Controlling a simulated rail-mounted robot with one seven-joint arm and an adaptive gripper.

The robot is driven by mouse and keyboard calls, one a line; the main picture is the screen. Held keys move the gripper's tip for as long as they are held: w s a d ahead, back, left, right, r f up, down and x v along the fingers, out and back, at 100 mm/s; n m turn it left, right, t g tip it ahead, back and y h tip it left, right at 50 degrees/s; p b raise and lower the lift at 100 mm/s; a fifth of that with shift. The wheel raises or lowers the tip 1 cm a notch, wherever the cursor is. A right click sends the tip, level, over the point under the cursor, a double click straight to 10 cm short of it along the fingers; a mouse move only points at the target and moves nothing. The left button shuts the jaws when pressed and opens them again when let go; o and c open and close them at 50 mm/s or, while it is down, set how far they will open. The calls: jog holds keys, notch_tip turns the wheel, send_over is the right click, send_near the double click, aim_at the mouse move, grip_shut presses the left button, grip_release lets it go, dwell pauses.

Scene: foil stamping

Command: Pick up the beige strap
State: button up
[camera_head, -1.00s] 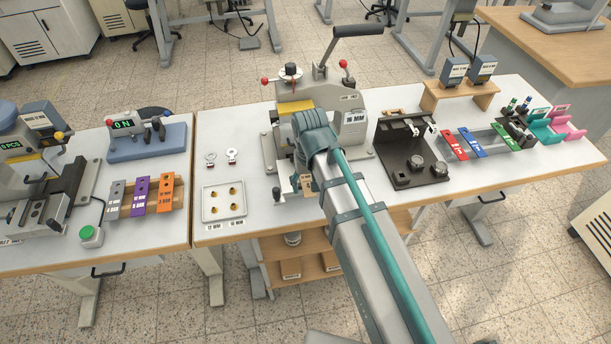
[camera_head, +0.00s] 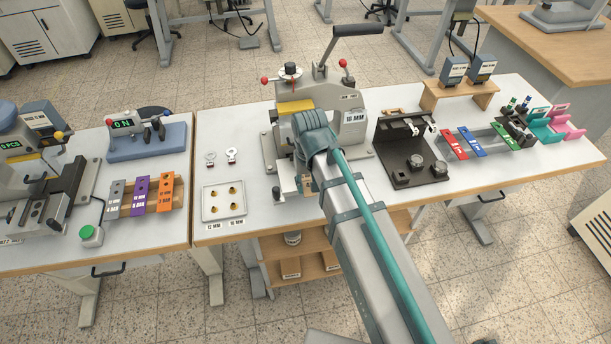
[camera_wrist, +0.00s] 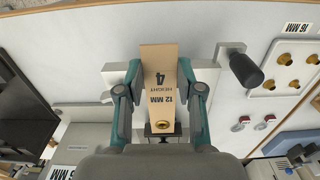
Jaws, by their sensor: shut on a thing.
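The beige strap (camera_wrist: 160,65) is in the middle of the wrist view, between the two fingers of my gripper (camera_wrist: 160,85). It is a flat strip printed "12 MM", "HEIGHT" and "4", with a brass ring near its lower end. My gripper is shut on it, one finger along each long edge. In the head view a small beige part of the strap (camera_head: 306,185) shows beside my gripper, in front of the press. My arm hides most of the gripper there, and I cannot tell how far the strap is above the press base.
The hand press (camera_head: 352,100) with a "16 MM" label stands directly behind my gripper. A white tray (camera_head: 207,215) with brass pieces lies to the left. A black fixture (camera_head: 400,178) stands to the right. Coloured straps lie on racks at both sides.

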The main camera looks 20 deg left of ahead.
jog(key=shift+r, duration=0.2)
jog(key=shift+r, duration=0.55)
notch_tip(320, 180, up, 2)
jog(key=shift+r+b, duration=0.1)
jog(key=shift+b, duration=0.3)
jog(key=s+d+r+b, duration=0.1)
jog(key=s+d+r, duration=0.6)
jog(key=s+r, duration=0.3)
jog(key=shift+s+d+b, duration=0.15)
jog(key=shift+s+b, duration=0.25)
jog(key=shift+s, duration=0.6)
jog(key=shift+r, duration=0.1)
jog(key=shift+r+p, duration=1.35)
jog(key=shift+p, duration=0.2)
